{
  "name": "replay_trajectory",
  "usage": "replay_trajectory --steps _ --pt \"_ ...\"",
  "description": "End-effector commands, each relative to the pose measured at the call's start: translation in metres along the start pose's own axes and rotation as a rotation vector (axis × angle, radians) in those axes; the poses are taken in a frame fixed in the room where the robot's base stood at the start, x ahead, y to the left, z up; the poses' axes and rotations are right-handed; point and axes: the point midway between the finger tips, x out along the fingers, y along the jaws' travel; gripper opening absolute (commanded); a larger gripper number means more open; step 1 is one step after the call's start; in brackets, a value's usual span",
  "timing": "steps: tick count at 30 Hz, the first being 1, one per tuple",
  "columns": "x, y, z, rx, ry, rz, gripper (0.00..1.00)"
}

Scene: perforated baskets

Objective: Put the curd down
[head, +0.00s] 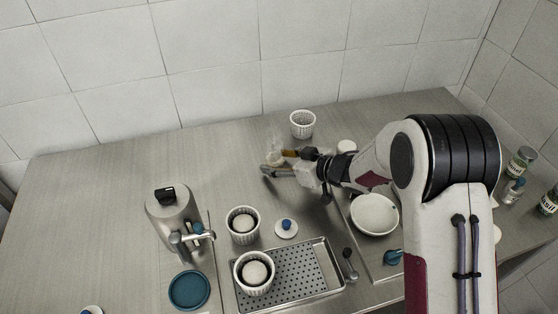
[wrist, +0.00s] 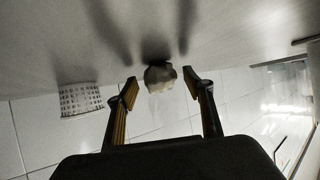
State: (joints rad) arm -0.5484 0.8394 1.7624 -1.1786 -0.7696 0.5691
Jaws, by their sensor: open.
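My gripper (head: 277,163) is open low over the back middle of the counter. A pale, lumpy curd (wrist: 160,76) shows between and just beyond its fingertips (wrist: 161,88) in the wrist view, with gaps on both sides. In the head view the curd (head: 274,157) is a small pale lump by the fingers, partly hidden. It appears to rest on the counter, though its underside is hard to see. An empty white perforated basket (head: 302,124) stands behind the gripper; it also shows in the wrist view (wrist: 80,99). Two more baskets (head: 243,238) (head: 252,289) hold round white curds.
A perforated metal tray (head: 310,270) lies in front, with one filled basket on it. A white bowl (head: 374,214) stands under my arm. A blue-knobbed lid (head: 286,232) lies mid-counter. The back left counter is clear.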

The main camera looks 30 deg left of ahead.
Motion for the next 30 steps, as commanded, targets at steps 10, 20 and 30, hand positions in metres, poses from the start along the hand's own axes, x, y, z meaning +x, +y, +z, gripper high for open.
replay_trajectory --steps 10,20,30 --pt "-0.012 0.000 -0.002 0.001 -0.001 0.001 0.52" --pt "-0.041 0.000 -0.021 -0.003 0.002 0.001 0.52" --pt "-0.060 0.000 -0.056 -0.002 0.002 0.000 0.52"
